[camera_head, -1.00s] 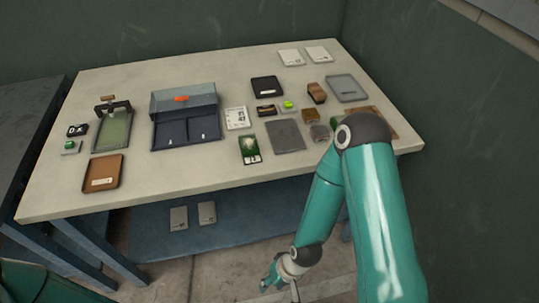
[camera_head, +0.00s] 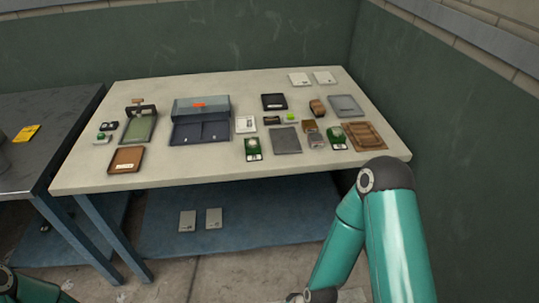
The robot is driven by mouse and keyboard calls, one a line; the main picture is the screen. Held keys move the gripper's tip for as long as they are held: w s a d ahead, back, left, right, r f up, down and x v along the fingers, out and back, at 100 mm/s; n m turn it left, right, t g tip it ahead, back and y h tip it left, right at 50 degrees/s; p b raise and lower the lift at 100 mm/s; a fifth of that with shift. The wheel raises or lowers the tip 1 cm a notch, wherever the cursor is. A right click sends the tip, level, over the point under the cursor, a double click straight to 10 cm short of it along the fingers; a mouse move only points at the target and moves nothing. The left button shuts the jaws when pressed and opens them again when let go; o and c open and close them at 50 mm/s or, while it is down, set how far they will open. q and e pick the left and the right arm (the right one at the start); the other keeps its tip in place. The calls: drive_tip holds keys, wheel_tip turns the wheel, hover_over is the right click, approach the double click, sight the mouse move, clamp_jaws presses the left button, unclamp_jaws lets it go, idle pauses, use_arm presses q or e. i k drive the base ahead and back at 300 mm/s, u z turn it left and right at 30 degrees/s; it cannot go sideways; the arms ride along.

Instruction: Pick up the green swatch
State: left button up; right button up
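Two small green pieces with white labels lie on the pale table (camera_head: 210,176). One green piece (camera_head: 253,147) is near the front middle, left of a grey flat square (camera_head: 285,140). The other green piece (camera_head: 336,136) is at the right, beside a brown wooden tray (camera_head: 365,137). I cannot tell which one is the green swatch. My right arm comes in at the lower right, in front of the table; its gripper is below the picture edge. Only a bit of my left arm shows at the bottom left; its gripper is out of view.
A blue-grey case (camera_head: 200,132) with an open lid and a green-bedded tray (camera_head: 139,129) stand at the left. A brown tray (camera_head: 126,160) lies at the front left. A dark side table (camera_head: 40,160) holds a yellow card (camera_head: 26,133). Walls close the back and right.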

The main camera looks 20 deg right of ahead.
sight(253, 147)
drive_tip(key=u, duration=0.15)
drive_tip(key=i, duration=0.85)
drive_tip(key=z, duration=0.05)
